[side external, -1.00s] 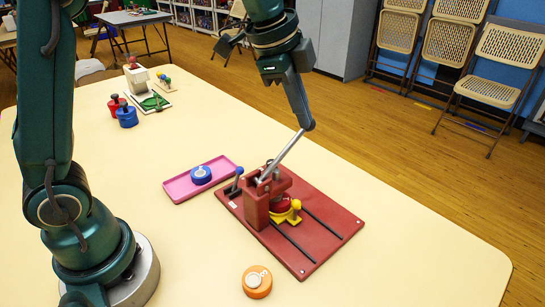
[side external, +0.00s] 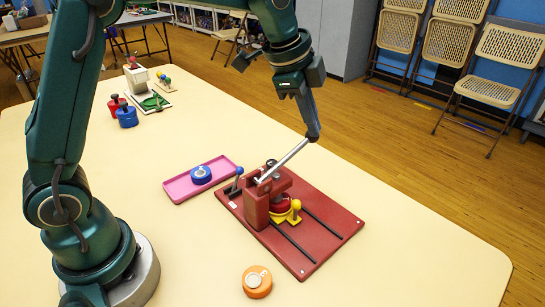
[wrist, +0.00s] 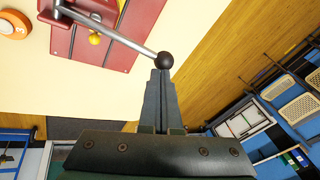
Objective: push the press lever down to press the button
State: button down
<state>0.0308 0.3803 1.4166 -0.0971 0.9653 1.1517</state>
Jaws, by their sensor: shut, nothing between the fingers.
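The red press (side external: 256,205) stands on a red base board (side external: 330,222). Its silver lever (side external: 285,158) slants up to the right and ends in a black ball knob, seen clearly in the wrist view (wrist: 165,59). My gripper (side external: 314,135) is shut and empty, pointing down, with its fingertips at the knob. In the wrist view the fingertips (wrist: 160,74) sit right beside the knob, seemingly touching it. Under the press, a red round piece (side external: 281,202) sits in a yellow holder (side external: 293,212). The press partly hides it.
A pink tray (side external: 221,168) with a blue round button (side external: 201,174) lies left of the press. An orange round button (side external: 257,281) lies in front. Red and blue knobbed pieces (side external: 127,117) stand farther back. The table's right side is clear.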

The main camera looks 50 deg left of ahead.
jog(key=x, duration=0.2)
jog(key=shift+w+a+f, duration=0.15)
jog(key=shift+w+f, duration=0.15)
jog(key=shift+x, duration=1.3)
jog(key=shift+s+a+f, duration=0.1)
jog(key=shift+s+a, duration=0.05)
jog(key=shift+a, duration=0.05)
dwell(1.0)
notch_tip(320, 180, up, 4)
jog(key=s+d, duration=0.1)
jog(key=d, duration=0.2)
notch_tip(320, 180, up, 10)
send_over(316, 140)
jog(key=d, duration=0.1)
jog(key=shift+s+d, duration=0.1)
jog(key=shift+d, duration=0.05)
dwell(0.5)
